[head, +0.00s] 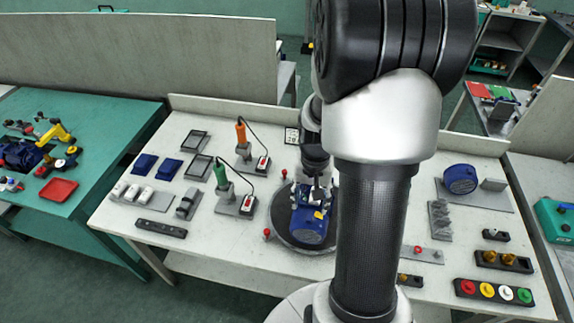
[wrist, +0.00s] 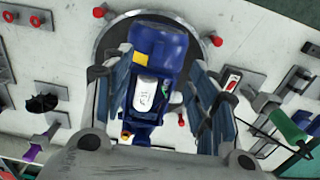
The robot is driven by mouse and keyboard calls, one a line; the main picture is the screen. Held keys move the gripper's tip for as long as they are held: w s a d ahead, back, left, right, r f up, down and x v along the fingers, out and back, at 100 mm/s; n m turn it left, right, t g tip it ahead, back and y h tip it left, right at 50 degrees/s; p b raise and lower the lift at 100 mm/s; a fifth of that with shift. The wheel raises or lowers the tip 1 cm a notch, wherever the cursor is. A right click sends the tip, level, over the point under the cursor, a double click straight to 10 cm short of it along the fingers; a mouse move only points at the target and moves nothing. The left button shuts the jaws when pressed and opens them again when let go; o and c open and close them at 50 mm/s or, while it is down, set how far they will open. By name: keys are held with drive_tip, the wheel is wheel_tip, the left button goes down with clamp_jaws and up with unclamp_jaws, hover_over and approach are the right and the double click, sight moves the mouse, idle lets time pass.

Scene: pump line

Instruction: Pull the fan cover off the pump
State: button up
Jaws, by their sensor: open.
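The blue pump (head: 311,222) lies on a dark round turntable (head: 283,233) on the grey-white bench, partly hidden by my arm in the head view. In the wrist view the pump (wrist: 150,95) shows a white label plate and a yellow sticker. Its rounded blue end, which looks like the fan cover (wrist: 160,40), points to the top of the picture. My gripper (wrist: 163,68) is open, with one finger on each side of the pump. I cannot tell whether the fingers touch it. In the head view my gripper (head: 317,180) is above the pump's far part.
Red-knobbed posts (head: 267,233) stand around the turntable. Two corded screwdrivers, orange (head: 241,133) and green (head: 221,174), stand to the left. A round blue part (head: 460,179) sits on a grey plate (head: 500,199) at right.

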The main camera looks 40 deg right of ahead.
sight(309, 217)
drive_tip(key=shift+s+d+f+b, duration=0.1)
drive_tip(key=shift+s+f+b, duration=0.15)
drive_tip(key=shift+f+b, duration=0.15)
drive_tip(key=shift+w+f+b, duration=0.1)
drive_tip(key=shift+f+b, duration=1.55)
drive_tip(key=shift+f, duration=0.55)
drive_tip(key=shift+f, duration=0.2)
drive_tip(key=shift+f+b, duration=0.7)
drive_tip(key=shift+f, duration=0.05)
clamp_jaws()
